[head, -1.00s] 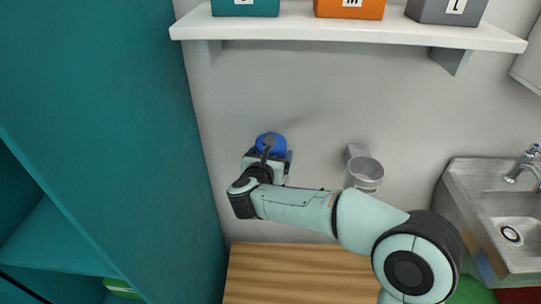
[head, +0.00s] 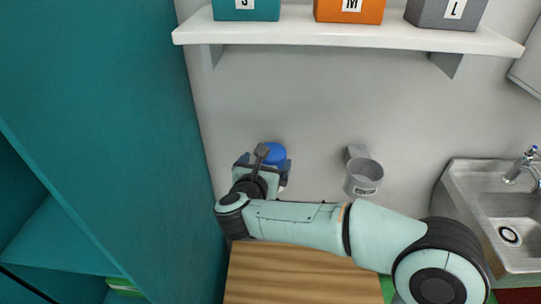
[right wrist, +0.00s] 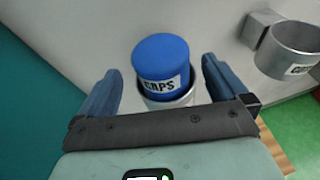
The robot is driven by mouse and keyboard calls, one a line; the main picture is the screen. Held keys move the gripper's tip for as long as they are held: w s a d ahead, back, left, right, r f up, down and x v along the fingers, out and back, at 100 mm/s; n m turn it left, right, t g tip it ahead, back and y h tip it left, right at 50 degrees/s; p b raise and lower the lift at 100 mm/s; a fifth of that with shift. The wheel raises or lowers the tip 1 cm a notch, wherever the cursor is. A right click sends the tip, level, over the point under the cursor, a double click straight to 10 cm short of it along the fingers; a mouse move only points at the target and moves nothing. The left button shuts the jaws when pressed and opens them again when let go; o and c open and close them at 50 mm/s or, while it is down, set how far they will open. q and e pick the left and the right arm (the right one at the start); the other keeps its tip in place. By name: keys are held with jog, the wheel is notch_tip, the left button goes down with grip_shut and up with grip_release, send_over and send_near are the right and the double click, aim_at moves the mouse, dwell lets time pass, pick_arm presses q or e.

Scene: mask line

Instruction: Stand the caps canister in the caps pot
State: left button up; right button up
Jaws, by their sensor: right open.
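The blue caps canister (right wrist: 160,62), with a white CAPS label, stands nearly upright in a grey wall pot (right wrist: 172,99) in the right wrist view. Its lower part is hidden inside the pot, and the pot's own label is hidden by my gripper. In the head view the canister's blue top (head: 275,154) shows just beyond my right gripper (head: 264,165). In the right wrist view my right gripper (right wrist: 160,67) is open, with one finger on each side of the canister and visible gaps between. My left gripper is not in view.
A second grey wall pot (head: 363,178), labelled and seemingly empty, hangs to the right. A white shelf (head: 340,34) with several labelled boxes is above. A teal cabinet (head: 110,110) is close on the left. A wooden surface (head: 290,275) lies below and a sink (head: 500,215) is at right.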

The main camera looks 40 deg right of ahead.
jog(key=v, duration=0.5)
jog(key=shift+s+a+r, duration=0.15)
jog(key=shift+s+a, duration=0.1)
jog(key=shift+a, duration=0.05)
